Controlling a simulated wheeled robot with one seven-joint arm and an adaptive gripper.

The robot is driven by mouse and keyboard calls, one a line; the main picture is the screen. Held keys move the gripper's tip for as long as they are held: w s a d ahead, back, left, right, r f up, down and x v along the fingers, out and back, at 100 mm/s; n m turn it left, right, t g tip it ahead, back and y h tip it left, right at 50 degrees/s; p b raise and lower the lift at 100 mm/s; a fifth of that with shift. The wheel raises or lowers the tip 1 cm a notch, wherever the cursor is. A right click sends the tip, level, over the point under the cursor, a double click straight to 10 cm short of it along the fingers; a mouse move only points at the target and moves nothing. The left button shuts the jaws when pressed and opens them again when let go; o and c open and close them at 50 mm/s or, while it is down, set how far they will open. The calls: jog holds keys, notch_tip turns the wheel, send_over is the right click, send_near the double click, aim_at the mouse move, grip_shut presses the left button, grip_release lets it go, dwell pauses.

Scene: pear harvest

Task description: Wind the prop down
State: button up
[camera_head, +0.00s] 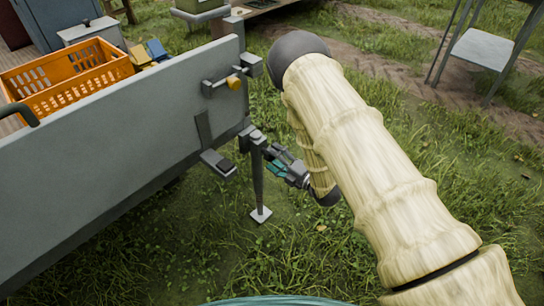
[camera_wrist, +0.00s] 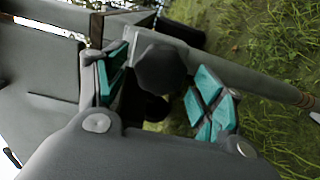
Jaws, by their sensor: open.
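The prop (camera_head: 258,180) is a thin grey post at the trailer's rear corner. It hangs upright, with a square pale foot plate (camera_head: 261,215) just over or on the grass; I cannot tell which. In the wrist view my gripper (camera_wrist: 160,88) has teal-padded fingers apart on either side of a dark faceted knob (camera_wrist: 162,66). The prop's tube (camera_wrist: 250,82) runs right from there. Whether the pads touch the knob is unclear.
The grey trailer side (camera_head: 110,150) fills the left, with a latch and orange knob (camera_head: 233,83) above the prop. A small step-like bracket (camera_head: 218,163) juts out left of the post. An orange crate (camera_head: 70,78) sits in the trailer. Grass lies open below.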

jog(key=v, duration=1)
jog(key=shift+d, duration=0.15)
jog(key=shift+s, duration=0.1)
